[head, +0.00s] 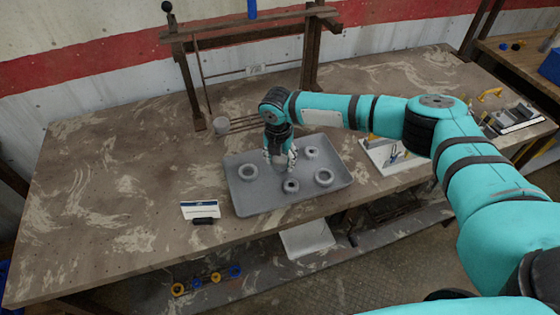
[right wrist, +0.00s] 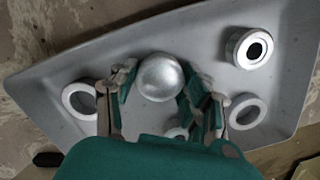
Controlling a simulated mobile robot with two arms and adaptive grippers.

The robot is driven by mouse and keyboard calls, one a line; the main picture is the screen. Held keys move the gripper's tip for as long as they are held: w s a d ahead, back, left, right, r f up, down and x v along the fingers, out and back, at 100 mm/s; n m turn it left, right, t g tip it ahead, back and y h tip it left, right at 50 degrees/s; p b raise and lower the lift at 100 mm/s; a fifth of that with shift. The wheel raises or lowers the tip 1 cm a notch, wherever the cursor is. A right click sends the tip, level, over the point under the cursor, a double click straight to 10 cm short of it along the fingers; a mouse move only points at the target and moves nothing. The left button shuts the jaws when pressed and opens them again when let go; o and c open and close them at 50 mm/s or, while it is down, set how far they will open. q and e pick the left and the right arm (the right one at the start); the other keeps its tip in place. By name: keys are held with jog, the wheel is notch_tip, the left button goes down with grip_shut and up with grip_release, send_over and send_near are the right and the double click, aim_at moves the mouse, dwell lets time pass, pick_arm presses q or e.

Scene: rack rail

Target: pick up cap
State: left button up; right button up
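A silver, dome-shaped cap (right wrist: 160,76) shows in the right wrist view, above or on the grey tray. My right gripper (right wrist: 158,88) has its fingers spread, one on each side of the cap; whether they touch it is hard to see. In the head view my right gripper (head: 280,160) points down into the tray, with the cap mostly hidden between its fingers. The grey tray (head: 247,205) lies on the workbench. My left gripper is not in view.
Several grey rings and collars lie in the tray around my right gripper, among them a left ring (head: 248,172) and a right ring (head: 324,177). A wooden frame (head: 190,80) stands behind. A white card (head: 200,209) is front left. The bench's left side is mostly clear.

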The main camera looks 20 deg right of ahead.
jog(key=c, duration=0.4)
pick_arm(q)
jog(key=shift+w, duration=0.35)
pick_arm(e)
jog(key=shift+o, duration=0.2)
jog(key=shift+r, duration=0.1)
